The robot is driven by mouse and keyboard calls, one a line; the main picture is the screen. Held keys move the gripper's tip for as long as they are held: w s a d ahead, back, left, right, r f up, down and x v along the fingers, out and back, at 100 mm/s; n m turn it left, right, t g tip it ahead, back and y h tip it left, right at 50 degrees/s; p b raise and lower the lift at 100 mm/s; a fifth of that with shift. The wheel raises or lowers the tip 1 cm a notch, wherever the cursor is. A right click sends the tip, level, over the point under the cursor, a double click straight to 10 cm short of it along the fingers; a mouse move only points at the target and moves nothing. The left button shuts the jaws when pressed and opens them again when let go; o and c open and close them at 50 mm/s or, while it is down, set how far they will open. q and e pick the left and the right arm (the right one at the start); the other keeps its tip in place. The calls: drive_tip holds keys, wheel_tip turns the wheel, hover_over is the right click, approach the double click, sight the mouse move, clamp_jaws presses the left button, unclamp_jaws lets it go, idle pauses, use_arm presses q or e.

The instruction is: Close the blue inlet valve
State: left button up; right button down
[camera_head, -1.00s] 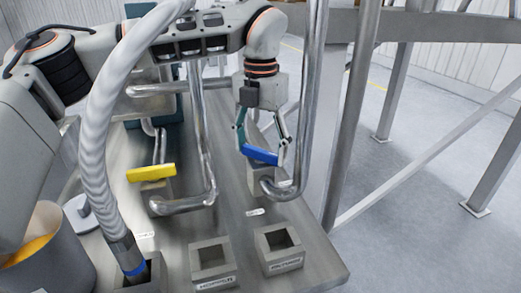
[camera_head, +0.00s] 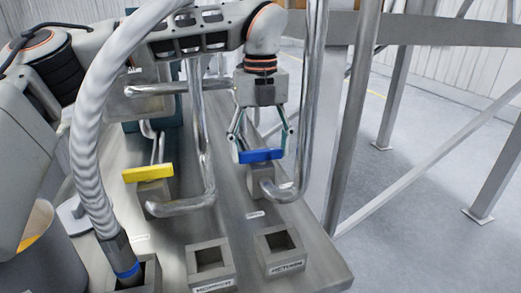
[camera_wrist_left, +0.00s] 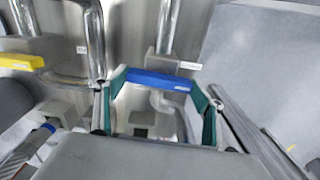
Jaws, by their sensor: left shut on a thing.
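The blue valve handle (camera_head: 261,155) is a flat bar on top of a grey valve block (camera_head: 258,178) on the steel plate. In the head view it lies nearly level across the picture. My left gripper (camera_head: 260,152) reaches down over it, one finger at each end of the bar, shut on it. The left wrist view shows the same blue handle (camera_wrist_left: 161,81) between the green finger pads (camera_wrist_left: 160,88). My right gripper is not in view.
A yellow handle (camera_head: 148,172) sits on another valve to the left. Bent steel pipes (camera_head: 203,150) rise around the valves. A ribbed hose (camera_head: 87,150) ends in a socket at front left. Two square sockets (camera_head: 210,258) (camera_head: 279,241) stand at the front.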

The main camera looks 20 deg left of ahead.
sight(260, 151)
use_arm(q)
drive_tip(key=shift+n, duration=0.4)
drive_tip(key=o, duration=1.1)
wheel_tip(260, 151, up, 12)
drive_tip(key=shift+s, duration=0.1)
